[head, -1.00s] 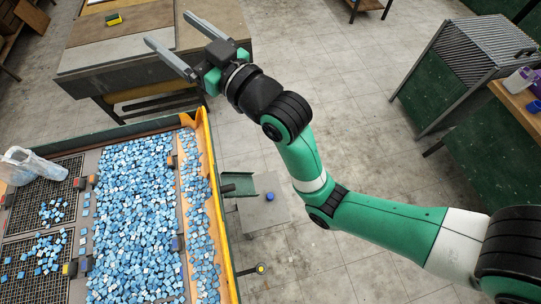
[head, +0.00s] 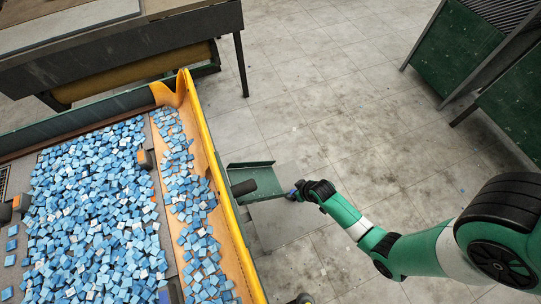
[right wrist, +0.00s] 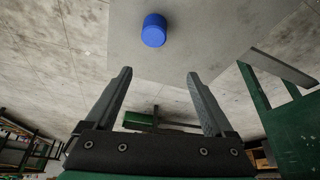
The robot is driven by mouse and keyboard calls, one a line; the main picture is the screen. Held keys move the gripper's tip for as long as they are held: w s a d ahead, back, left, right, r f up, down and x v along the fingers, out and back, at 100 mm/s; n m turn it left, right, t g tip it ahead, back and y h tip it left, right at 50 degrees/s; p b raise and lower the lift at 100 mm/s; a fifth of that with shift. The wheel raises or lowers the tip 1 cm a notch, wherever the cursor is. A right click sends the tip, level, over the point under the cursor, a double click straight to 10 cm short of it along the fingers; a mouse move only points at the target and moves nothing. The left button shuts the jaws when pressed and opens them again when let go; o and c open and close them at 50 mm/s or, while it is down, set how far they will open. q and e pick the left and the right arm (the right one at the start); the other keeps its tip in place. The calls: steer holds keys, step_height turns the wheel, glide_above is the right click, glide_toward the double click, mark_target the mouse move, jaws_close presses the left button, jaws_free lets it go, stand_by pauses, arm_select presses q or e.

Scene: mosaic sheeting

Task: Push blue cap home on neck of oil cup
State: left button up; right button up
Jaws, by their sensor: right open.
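The blue cap (right wrist: 154,29) stands on a flat grey surface in the right wrist view, beyond my fingertips and near the top edge. My right gripper (right wrist: 160,75) is open and empty, its two fingers apart, with the cap clear of them. In the head view my right gripper (head: 296,192) is small and mostly hidden by my wrist, over the grey stand beside the yellow-edged table. A little blue shows there, too small to make out. I cannot pick out the oil cup's neck in either view. My left gripper is out of view.
The yellow-edged table (head: 215,165) holds many loose blue tiles. A green tray (head: 258,186) and the grey stand (head: 283,222) are beside it. A dark bench (head: 130,50) stands behind. Tiled floor (head: 345,100) lies open to the right.

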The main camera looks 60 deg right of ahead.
steer(key=f+b, duration=0.1)
steer(key=f, duration=0.1)
steer(key=f+b, duration=0.2)
steer(key=d+f+b, duration=0.1)
steer(key=f+b, duration=0.1)
steer(key=shift+s+f, duration=0.15)
steer(key=shift+s, duration=0.1)
steer(key=shift+s+f, duration=0.1)
steer(key=shift+s, duration=0.25)
steer(key=b+x, duration=0.5)
steer(key=shift+w+f, duration=0.1)
steer(key=shift+f, duration=0.05)
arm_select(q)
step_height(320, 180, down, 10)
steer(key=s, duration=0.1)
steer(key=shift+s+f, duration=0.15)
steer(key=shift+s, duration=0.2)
arm_select(e)
jaws_close()
